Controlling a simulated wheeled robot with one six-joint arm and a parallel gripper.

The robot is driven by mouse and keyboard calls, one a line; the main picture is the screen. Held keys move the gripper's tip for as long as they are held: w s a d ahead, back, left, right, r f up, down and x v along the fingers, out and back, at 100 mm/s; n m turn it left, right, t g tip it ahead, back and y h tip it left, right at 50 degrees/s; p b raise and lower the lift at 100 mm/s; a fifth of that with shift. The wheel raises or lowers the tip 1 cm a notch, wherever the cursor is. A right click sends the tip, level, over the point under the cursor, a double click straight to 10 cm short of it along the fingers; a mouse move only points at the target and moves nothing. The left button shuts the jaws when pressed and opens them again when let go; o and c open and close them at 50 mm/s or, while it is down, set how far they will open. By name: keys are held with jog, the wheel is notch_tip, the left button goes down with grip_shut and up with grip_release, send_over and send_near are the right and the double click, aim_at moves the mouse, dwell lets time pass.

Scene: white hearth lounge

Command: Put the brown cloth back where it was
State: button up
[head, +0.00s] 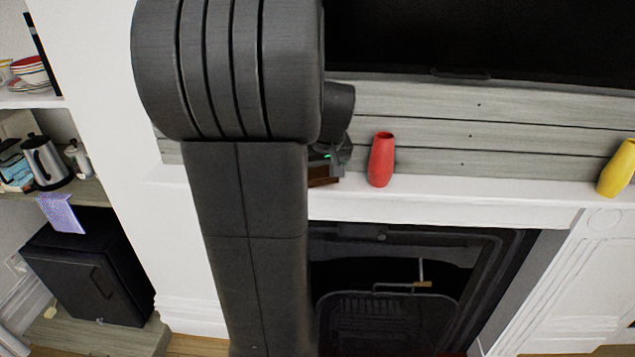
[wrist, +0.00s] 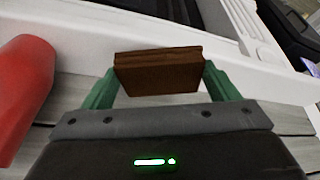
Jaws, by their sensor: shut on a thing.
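The brown cloth (wrist: 158,75) is a flat, folded, block-like piece between the two green fingers of my gripper (wrist: 160,84) in the wrist view. The fingers press on its two short sides. In the head view, a corner of the brown cloth (head: 322,177) shows at the white mantel shelf (head: 440,204), just left of the red vase. My gripper (head: 334,160) is there too, mostly hidden behind my arm. I cannot tell whether the cloth touches the shelf.
A red vase (head: 381,160) stands close beside the cloth; it also shows in the wrist view (wrist: 24,88). A yellow vase (head: 618,168) stands at the shelf's far right. A black screen (head: 480,40) hangs above. The shelf between the vases is clear.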

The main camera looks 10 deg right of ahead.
jog(key=shift+f+b, duration=0.35)
jog(key=shift+f, duration=0.6)
jog(key=shift+w+f, duration=0.1)
jog(key=shift+f, duration=0.05)
jog(key=shift+w, duration=0.35)
jog(key=shift+s, duration=0.2)
jog(key=o, duration=1)
jog(key=shift+f, duration=0.1)
jog(key=shift+c, duration=0.2)
